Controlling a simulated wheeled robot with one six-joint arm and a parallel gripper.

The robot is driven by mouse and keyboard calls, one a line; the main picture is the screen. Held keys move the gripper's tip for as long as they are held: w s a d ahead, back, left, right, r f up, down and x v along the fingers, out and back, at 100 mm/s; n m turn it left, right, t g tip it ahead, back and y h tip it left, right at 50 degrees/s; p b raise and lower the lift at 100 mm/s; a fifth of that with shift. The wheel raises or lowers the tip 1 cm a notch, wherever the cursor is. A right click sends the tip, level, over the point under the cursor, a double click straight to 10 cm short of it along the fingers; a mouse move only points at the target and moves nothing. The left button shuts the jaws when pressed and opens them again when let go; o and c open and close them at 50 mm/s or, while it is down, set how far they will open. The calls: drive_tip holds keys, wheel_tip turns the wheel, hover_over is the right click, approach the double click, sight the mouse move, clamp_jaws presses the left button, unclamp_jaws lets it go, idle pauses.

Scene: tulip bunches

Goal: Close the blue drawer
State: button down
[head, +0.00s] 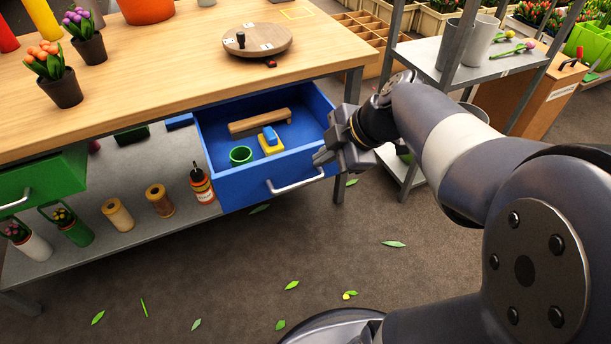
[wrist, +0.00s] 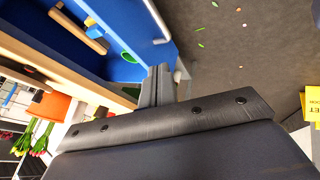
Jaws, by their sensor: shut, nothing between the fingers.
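The blue drawer (head: 240,190) hangs open under the wooden table in the head view, with its silver handle (head: 296,184) on the front panel. Inside it lie a wooden bar, a green ring and a yellow and blue object. My gripper (head: 322,158) is shut and empty at the drawer's right front corner, close to the front panel's right end; I cannot tell whether it touches. In the wrist view my shut fingers (wrist: 157,85) are beside the blue drawer (wrist: 150,40), and its handle shows at the top.
A wooden table (head: 170,75) stands above the drawer, with a round board (head: 258,39) on top. A green drawer (head: 45,182) is at left. Bottles and pots stand on the lower shelf. A metal shelf rack (head: 460,62) is at right. The floor in front is open, with scattered leaves.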

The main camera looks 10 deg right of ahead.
drive_tip(key=b, duration=0.2)
approach(278, 170)
wheel_tip(278, 170, down, 4)
drive_tip(key=s, duration=0.3)
drive_tip(key=w, duration=0.1)
drive_tip(key=w+a, duration=0.1)
drive_tip(key=w, duration=0.1)
drive_tip(key=shift+w+a+r, duration=0.2)
drive_tip(key=shift+w+a, duration=0.05)
drive_tip(key=shift+a, duration=0.15)
drive_tip(key=shift+w+a, duration=0.15)
drive_tip(key=shift+w, duration=0.35)
